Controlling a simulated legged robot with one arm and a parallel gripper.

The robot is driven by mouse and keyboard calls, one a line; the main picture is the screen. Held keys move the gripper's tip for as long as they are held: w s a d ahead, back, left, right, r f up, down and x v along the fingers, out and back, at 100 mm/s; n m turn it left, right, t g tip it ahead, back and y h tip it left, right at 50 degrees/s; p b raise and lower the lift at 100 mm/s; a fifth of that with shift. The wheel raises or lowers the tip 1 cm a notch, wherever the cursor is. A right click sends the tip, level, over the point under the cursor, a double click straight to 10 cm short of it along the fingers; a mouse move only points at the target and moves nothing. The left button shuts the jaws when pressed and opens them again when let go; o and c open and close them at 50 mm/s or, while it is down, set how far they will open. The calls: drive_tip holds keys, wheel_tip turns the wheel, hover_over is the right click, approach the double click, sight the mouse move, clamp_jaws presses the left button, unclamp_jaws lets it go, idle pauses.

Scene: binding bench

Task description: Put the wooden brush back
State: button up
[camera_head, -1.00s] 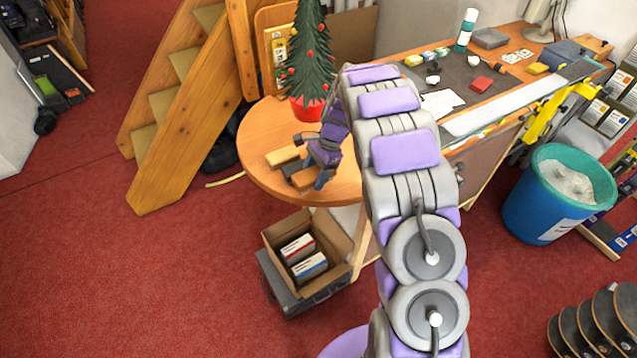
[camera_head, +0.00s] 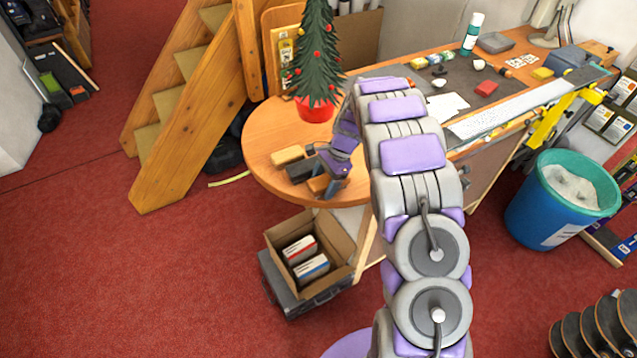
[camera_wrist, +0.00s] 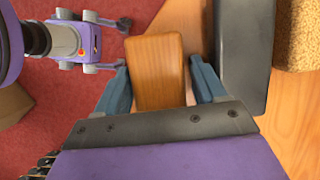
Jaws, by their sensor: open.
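The wooden brush (camera_wrist: 157,70) shows in the wrist view as a plain orange-brown wooden block with rounded edges; no bristles show. It lies at the front edge of the round table, and in the head view part of it (camera_head: 317,184) shows beside my gripper (camera_head: 326,180). In the wrist view my gripper (camera_wrist: 163,82) is open, with one blue finger on each side of the brush.
A dark block (camera_head: 299,170) lies close beside the brush, with a tan block (camera_head: 288,155) beyond it. A small decorated tree (camera_head: 315,60) in a red pot stands behind on the round table (camera_head: 262,135). An open carton (camera_head: 283,236) of boxes sits below; the workbench is at right.

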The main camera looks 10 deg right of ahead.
drive_tip(key=d, duration=0.1)
drive_tip(key=d+r, duration=0.1)
drive_tip(key=d, duration=0.1)
drive_tip(key=shift+w+d+r, duration=0.15)
drive_tip(key=shift+d, duration=0.05)
drive_tip(key=v, duration=0.3)
drive_tip(key=shift+d+r+p, duration=0.1)
drive_tip(key=shift+d+p, duration=0.2)
drive_tip(key=shift+p, duration=0.1)
drive_tip(key=r, duration=0.2)
drive_tip(key=a+r, duration=0.1)
drive_tip(key=r, duration=0.2)
drive_tip(key=shift+w+a+r+p, duration=0.3)
drive_tip(key=shift+w+a+p, duration=0.05)
drive_tip(key=shift+p, duration=0.05)
drive_tip(key=d+r, duration=0.1)
drive_tip(key=d, duration=0.3)
drive_tip(key=s+a+r+n+h, duration=0.2)
drive_tip(key=s+a+r+n, duration=0.35)
drive_tip(key=s+r, duration=0.6)
drive_tip(key=s+n+h, duration=0.2)
drive_tip(key=s+n, duration=0.7)
drive_tip(key=s, duration=2.3)
drive_tip(key=shift+d+r, duration=0.15)
drive_tip(key=shift+d, duration=0.2)
